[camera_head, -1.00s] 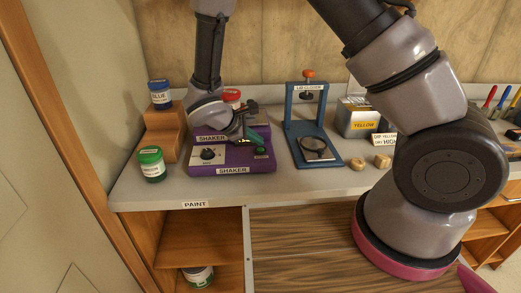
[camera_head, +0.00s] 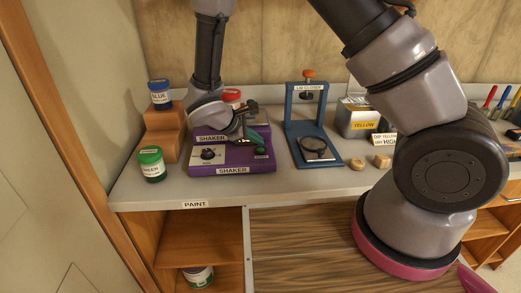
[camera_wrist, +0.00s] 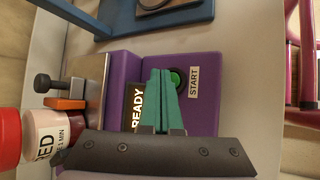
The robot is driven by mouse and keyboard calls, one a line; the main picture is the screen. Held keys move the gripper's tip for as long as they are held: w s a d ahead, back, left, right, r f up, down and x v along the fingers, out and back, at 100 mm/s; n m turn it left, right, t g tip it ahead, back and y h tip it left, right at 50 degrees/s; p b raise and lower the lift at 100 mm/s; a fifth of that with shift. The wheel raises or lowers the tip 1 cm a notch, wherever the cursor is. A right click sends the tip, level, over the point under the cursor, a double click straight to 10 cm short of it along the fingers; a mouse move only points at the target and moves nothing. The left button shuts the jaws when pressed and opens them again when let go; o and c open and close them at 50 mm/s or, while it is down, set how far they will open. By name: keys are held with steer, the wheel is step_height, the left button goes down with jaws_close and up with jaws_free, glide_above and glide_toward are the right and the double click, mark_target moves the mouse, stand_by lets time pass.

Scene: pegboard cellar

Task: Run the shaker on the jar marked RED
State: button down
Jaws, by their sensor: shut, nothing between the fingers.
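The purple shaker (camera_head: 205,170) stands on the bench, with a dial on its front. In the wrist view its top (camera_wrist: 208,65) shows a READY display (camera_wrist: 137,105) and a green button (camera_wrist: 175,75) beside a START label (camera_wrist: 193,82). The jar marked RED (camera_wrist: 45,135) lies at the left of the wrist view, beside the shaker's orange pad and black knob. Its red lid (camera_head: 232,95) shows behind my arm in the head view. My gripper (camera_wrist: 160,72) is shut and empty, its teal fingertips over the panel, beside and partly covering the button. Contact cannot be told.
A BLUE jar (camera_head: 160,97) stands on a wooden step block (camera_head: 165,133), with a green-lidded jar (camera_head: 152,167) in front. A blue lid closer (camera_head: 292,130) stands to the right.

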steer(key=shift+f, duration=0.4)
